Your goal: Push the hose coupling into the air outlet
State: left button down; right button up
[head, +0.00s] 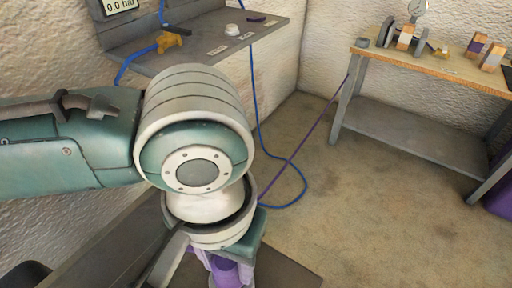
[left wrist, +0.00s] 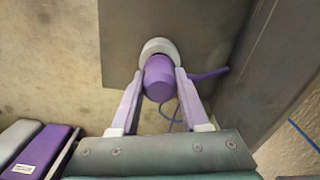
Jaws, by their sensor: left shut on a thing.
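My left gripper (left wrist: 160,82) is shut on the purple hose coupling (left wrist: 159,80), with one lilac finger on each side of it. A purple hose (left wrist: 208,75) shows to the right of the coupling. A pale round ring (left wrist: 157,47) shows just beyond the coupling, against a grey plate (left wrist: 125,60). I cannot tell if this ring is the air outlet or part of the coupling, nor how deep anything is seated. In the head view my left gripper (head: 228,272) points down at the bottom edge, mostly hidden by my arm. My right gripper is not in view.
A grey bench (head: 190,57) at the back wall carries a gauge display (head: 120,5), a yellow valve (head: 172,41) and a white knob (head: 232,30). A blue hose (head: 257,110) hangs to the floor. A wooden-topped table (head: 430,63) stands right.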

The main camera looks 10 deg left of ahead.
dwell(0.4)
pick_arm(q)
jog(key=shift+p, duration=0.5)
jog(key=shift+f, duration=0.65)
dwell(0.9)
jog(key=shift+f, duration=0.4)
dwell(0.4)
grip_release()
dwell(0.6)
jog(key=shift+r, duration=0.1)
jog(key=shift+r+p, duration=3.65)
jog(key=shift+p, duration=0.9)
